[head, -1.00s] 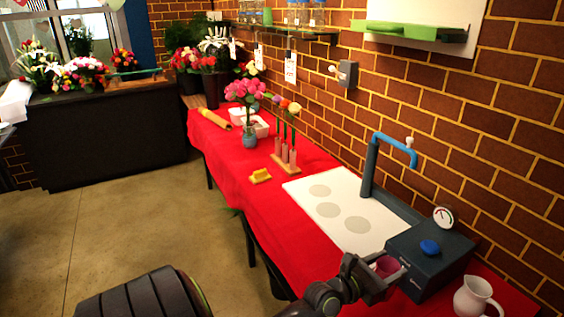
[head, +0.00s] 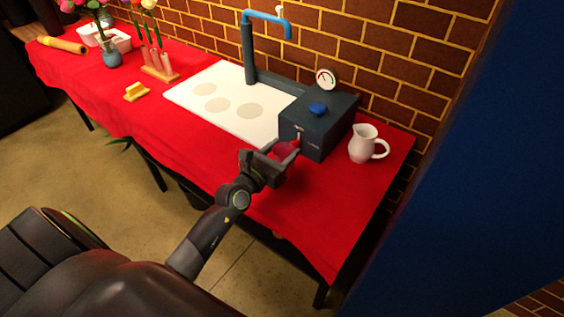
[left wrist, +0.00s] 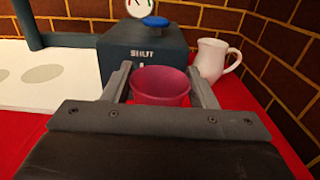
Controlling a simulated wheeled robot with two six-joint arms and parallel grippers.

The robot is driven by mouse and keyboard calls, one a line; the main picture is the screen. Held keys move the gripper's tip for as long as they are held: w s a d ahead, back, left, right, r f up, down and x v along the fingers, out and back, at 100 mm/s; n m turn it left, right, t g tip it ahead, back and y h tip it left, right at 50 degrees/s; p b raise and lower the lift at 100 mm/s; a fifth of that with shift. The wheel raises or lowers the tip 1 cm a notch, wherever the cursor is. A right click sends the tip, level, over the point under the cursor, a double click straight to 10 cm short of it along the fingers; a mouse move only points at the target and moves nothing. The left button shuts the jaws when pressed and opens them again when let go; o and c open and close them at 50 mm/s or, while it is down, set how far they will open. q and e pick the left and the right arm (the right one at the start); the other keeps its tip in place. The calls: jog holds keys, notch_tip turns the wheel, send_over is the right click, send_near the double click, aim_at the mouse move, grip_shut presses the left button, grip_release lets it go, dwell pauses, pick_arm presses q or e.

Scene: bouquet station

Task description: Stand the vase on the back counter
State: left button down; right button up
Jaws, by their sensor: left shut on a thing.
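My left gripper (head: 277,155) comes in from the left over the right part of the red-covered table and is shut on a pink, open-topped vase (head: 287,149). In the left wrist view the vase (left wrist: 160,86) sits between the two fingers, upright, its wide round mouth facing up. Its lower part is hidden by the gripper, so I cannot tell whether it touches the table. It is close in front of a dark box marked "SHUT" (left wrist: 140,48). The back counter is mostly out of view; only a dark surface (head: 12,80) shows at the far left edge. My right gripper is not in view.
The dark box (head: 318,122) has a blue knob and a gauge. A white jug (head: 365,144) stands to its right. A blue panel (head: 470,170) fills the right.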

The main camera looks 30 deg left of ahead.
pick_arm(q)
notch_tip(320, 180, down, 3)
jog(key=b, duration=0.2)
jog(key=shift+f+b, duration=0.2)
jog(key=shift+b, duration=0.2)
jog(key=shift+r, duration=0.1)
jog(key=c, duration=1)
grip_release()
jog(key=shift+f, duration=0.25)
jog(key=o, duration=0.4)
